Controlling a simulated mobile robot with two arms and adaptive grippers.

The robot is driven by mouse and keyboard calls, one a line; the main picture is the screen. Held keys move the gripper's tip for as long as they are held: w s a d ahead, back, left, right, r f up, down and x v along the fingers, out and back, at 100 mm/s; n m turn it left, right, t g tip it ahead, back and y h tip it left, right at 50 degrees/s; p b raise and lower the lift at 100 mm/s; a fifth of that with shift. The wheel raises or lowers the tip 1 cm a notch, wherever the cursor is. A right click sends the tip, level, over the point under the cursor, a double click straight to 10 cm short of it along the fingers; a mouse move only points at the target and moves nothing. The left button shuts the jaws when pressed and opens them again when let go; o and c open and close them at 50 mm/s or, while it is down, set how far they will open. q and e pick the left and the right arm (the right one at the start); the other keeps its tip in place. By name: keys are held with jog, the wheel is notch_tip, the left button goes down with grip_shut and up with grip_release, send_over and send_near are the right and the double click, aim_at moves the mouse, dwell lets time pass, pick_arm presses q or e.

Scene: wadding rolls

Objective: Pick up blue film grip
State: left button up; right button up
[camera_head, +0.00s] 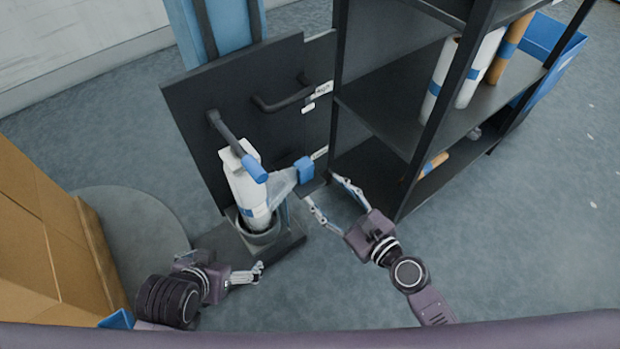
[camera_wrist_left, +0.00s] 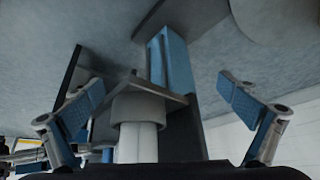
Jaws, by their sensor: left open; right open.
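A blue grip (camera_head: 305,168) sits at the end of pale film stretched from a white roll (camera_head: 248,195), which stands in a grey cup on a black stand. A blue-ended handle (camera_head: 255,168) on a dark arm rests at the roll's top. My right gripper (camera_head: 321,188) is open and empty, its fingertips just right of and below the blue grip; contact cannot be told. My left gripper (camera_head: 258,272) is low, below the roll's base. In the left wrist view my left gripper (camera_wrist_left: 162,98) is open and empty, with the white roll (camera_wrist_left: 138,145) between and beyond its fingers.
A dark shelf (camera_head: 385,115) with white and orange rolls stands right of the stand, close to my right gripper. A blue bin (camera_head: 550,45) is behind it. Cardboard boxes (camera_head: 40,225) stand at the left. The floor at the lower right is clear.

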aim_at(307, 168)
jog(key=r+m, duration=0.1)
jog(key=r, duration=0.1)
jog(key=a+r+m+y+b, duration=0.1)
jog(key=r, duration=0.1)
jog(key=shift+w+a+r+t, duration=0.1)
jog(key=shift+w+r+t, duration=0.1)
jog(key=shift+t, duration=0.2)
jog(key=w+a, duration=0.2)
jog(key=shift+w+m, duration=0.3)
jog(key=x, duration=0.4)
jog(key=shift+w+a+f, duration=0.1)
jog(key=shift+a+f, duration=0.05)
pick_arm(q)
jog(key=r, duration=0.3)
jog(key=shift+w+d+r+t, duration=0.15)
jog(key=shift+w+d+t, duration=0.05)
jog(key=shift+d+t, duration=0.1)
pick_arm(e)
jog(key=c, duration=1.2)
